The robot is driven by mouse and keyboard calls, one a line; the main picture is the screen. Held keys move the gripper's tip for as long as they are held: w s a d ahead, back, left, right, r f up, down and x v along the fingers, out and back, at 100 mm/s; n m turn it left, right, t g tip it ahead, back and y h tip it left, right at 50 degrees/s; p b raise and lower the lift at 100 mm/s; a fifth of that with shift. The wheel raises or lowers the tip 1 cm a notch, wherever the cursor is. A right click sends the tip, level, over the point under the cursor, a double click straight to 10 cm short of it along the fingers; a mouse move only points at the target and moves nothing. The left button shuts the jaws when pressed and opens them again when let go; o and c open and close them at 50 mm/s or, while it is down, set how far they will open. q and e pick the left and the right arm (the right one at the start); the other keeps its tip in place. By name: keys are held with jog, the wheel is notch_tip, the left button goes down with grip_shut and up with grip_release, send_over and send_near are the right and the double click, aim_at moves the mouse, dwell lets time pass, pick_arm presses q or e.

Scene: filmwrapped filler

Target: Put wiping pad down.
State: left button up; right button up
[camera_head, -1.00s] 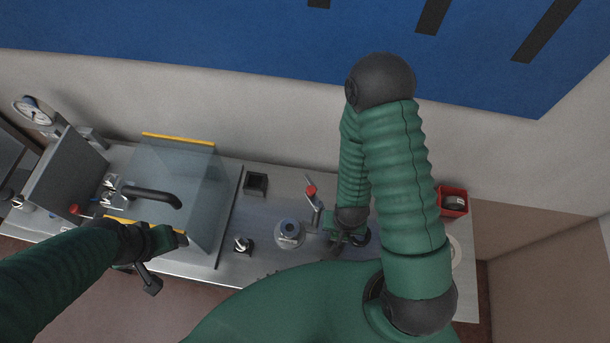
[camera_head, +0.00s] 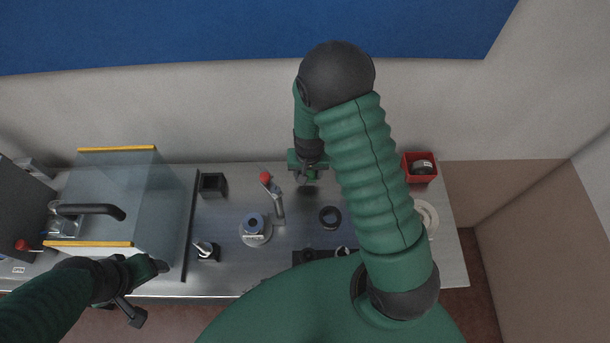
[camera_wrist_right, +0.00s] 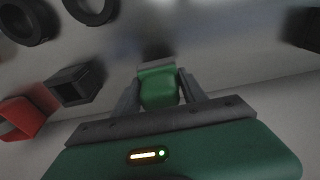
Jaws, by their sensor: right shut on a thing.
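The wiping pad (camera_wrist_right: 158,86), a green block with a grey face at its far end, sits between the fingers of my right gripper (camera_wrist_right: 160,92) in the right wrist view. The fingers are shut on its sides. In the head view my right gripper (camera_head: 308,172) is over the back part of the steel bench, near the wall, partly hidden by its own arm. I cannot tell whether the pad touches the bench. My left gripper (camera_head: 148,288) is at the bench's front left edge, with no object visible in it; its jaw opening is unclear.
The steel bench (camera_head: 225,262) holds a red-handled clamp (camera_head: 275,195), a grey round part (camera_head: 255,232), a black ring (camera_head: 330,217) and a black square box (camera_head: 212,185). A red bin (camera_head: 420,167) stands right. A clear guarded enclosure (camera_head: 120,200) stands left.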

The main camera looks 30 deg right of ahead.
aim_at(311, 175)
jog(key=f, duration=0.1)
jog(key=d+f, duration=0.1)
jog(key=w+f+p, duration=0.1)
jog(key=f, duration=0.1)
jog(key=shift+d, duration=0.4)
jog(key=shift+a+f, duration=0.1)
jog(key=shift+a, duration=0.25)
jog(key=shift+c, duration=0.5)
jog(key=shift+a, duration=1.1)
jog(key=shift+a+b, duration=0.1)
jog(key=shift+b, duration=0.2)
jog(key=o, duration=1.2)
jog(key=shift+d, duration=0.25)
jog(key=shift+o, duration=1.1)
jog(key=shift+s+d, duration=0.15)
jog(key=shift+d, duration=0.15)
jog(key=shift+s+d, duration=0.1)
jog(key=shift+d, duration=0.4)
jog(key=shift+a, duration=0.55)
jog(key=shift+d, duration=0.2)
pick_arm(q)
jog(key=shift+d+r, duration=0.4)
jog(key=shift+a, duration=0.15)
pick_arm(e)
jog(key=shift+a, duration=0.15)
jog(key=shift+f, duration=0.1)
